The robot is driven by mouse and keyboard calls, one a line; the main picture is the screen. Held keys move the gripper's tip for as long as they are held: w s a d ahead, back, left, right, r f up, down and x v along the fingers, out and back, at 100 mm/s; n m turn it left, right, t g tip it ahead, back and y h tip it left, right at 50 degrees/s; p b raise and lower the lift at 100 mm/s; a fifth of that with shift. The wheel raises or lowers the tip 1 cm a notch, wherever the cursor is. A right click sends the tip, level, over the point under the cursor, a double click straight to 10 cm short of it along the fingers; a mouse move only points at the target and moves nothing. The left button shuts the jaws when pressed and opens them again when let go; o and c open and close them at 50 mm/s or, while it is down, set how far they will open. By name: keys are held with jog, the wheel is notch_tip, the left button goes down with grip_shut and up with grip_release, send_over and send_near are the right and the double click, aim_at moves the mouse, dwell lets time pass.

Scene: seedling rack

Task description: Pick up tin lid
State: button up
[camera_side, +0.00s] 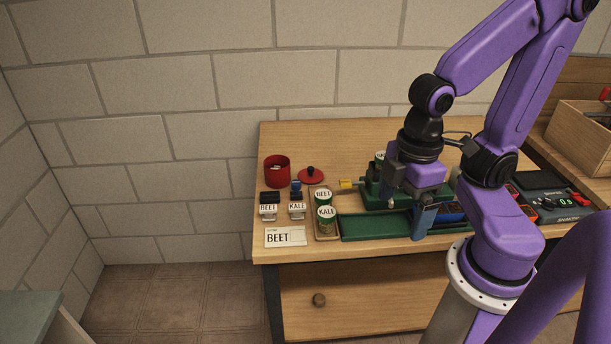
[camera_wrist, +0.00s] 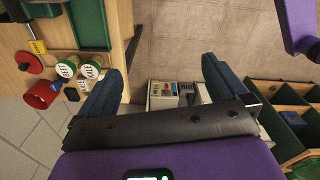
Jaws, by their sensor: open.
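The tin lid (camera_side: 311,175) is a flat red disc with a black knob. It lies on the bench top just right of the open red tin (camera_side: 277,170). In the wrist view the lid (camera_wrist: 27,63) is at the far left, with the red tin (camera_wrist: 42,96) below it. My gripper (camera_side: 411,212) is over the bench to the right of the lid, well apart from it. In the wrist view its two blue fingers (camera_wrist: 163,78) are spread, with nothing between them.
BEET and KALE pots (camera_side: 326,213), two labelled stamps (camera_side: 297,206) and a BEET card (camera_side: 285,237) sit near the lid. A green tray (camera_side: 375,227) and green machine lie below my arm. A brick wall is behind.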

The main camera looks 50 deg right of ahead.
jog(key=w+a+r+m, duration=0.1)
jog(key=w+a+m, duration=0.1)
jog(key=w+m, duration=0.6)
jog(key=m+h, duration=0.2)
jog(key=m, duration=1.8)
send_over(311, 167)
jog(key=a, duration=0.2)
jog(key=f, duration=1.4)
jog(key=shift+s+d, duration=0.15)
jog(key=shift+d, duration=0.1)
jog(key=shift+d+f, duration=0.2)
jog(key=shift+f, duration=0.8)
jog(key=shift+d+f, duration=0.25)
jog(key=shift+f, duration=0.7)
jog(key=shift+d+f, duration=0.2)
jog(key=shift+f, duration=0.8)
jog(key=c, duration=0.9)
